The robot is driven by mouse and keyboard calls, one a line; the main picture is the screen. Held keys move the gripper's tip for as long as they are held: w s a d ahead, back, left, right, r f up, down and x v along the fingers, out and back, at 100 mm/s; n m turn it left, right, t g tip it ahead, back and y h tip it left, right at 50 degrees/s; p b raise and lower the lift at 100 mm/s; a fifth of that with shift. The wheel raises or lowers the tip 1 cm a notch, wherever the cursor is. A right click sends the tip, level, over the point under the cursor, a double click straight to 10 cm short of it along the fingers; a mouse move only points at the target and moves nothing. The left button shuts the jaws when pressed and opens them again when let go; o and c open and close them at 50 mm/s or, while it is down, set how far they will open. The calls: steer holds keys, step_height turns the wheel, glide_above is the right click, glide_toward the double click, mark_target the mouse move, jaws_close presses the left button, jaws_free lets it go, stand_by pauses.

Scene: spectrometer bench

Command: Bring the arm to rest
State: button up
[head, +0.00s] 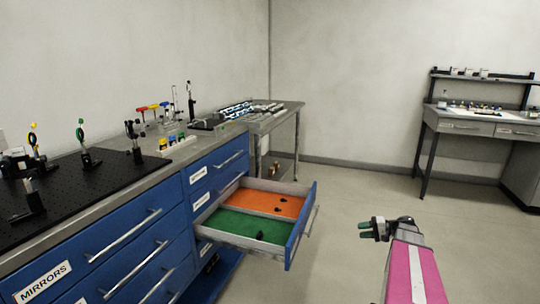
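My arm (414,272), pink with a white stripe, rises from the bottom edge at the lower right in the head view. My gripper (370,230), with dark green fingertips, points left at the arm's upper end. It appears to the right of the open drawer, apart from it in the picture. Nothing can be seen held in it. The fingers are too small to tell whether they are open or shut.
A blue cabinet (173,225) has an open drawer (268,248) with green and orange sections holding small dark items. A black breadboard (75,196) with optics lies on top. A side table (283,112) and desk (478,125) stand farther back. The floor (345,205) between is clear.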

steer(key=s+a+f+n+g+h, duration=0.2)
steer(key=s+a+h, duration=0.5)
steer(key=a, duration=0.4)
steer(key=s+a+f+n+g+h, duration=0.2)
steer(key=s+a+h, duration=0.4)
steer(key=s+a, duration=0.2)
steer(key=a, duration=0.2)
steer(key=shift+s+a+h, duration=0.2)
steer(key=shift+a+h, duration=0.2)
